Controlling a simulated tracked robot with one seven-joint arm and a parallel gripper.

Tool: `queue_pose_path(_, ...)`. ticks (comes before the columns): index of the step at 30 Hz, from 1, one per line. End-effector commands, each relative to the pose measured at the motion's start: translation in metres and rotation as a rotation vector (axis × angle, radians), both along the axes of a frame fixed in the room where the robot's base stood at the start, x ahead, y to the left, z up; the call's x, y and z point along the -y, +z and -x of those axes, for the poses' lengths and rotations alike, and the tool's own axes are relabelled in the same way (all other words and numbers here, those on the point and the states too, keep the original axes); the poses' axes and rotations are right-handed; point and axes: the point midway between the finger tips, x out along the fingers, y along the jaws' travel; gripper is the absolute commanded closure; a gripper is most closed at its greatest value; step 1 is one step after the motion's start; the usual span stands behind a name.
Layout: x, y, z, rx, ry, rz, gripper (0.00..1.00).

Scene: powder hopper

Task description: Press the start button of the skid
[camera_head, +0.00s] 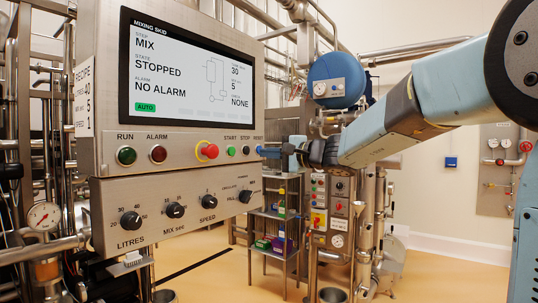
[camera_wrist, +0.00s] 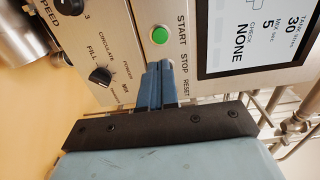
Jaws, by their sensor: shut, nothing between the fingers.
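The skid's control panel (camera_head: 185,165) faces me on the left in the head view. Its green start button (camera_head: 231,151) sits right of the red mushroom button (camera_head: 207,151) and left of the dark stop button (camera_head: 246,150). My gripper (camera_head: 263,152) is shut and empty, its blue fingertips at the panel's right side by the RESET label. In the wrist view the panel is turned sideways. The start button there (camera_wrist: 160,35) is fully visible, just beyond the fingertips of my gripper (camera_wrist: 159,64). The fingers hide the stop button there. I cannot tell whether the fingertips touch the panel.
The screen (camera_head: 190,75) above reads STOPPED, NO ALARM and AUTO. Selector knobs (camera_head: 175,210) stand out below the button row. Pipes and a gauge (camera_head: 44,216) crowd the left. A blue vessel (camera_head: 337,80) and a shelf (camera_head: 275,215) stand behind my arm.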

Motion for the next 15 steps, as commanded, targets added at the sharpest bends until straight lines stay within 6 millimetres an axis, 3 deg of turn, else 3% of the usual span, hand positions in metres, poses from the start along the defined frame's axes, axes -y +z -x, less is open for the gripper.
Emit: queue_pose_path(15,-0.07,-0.001,-0.054,-0.002,0.002,-0.001,1.0)
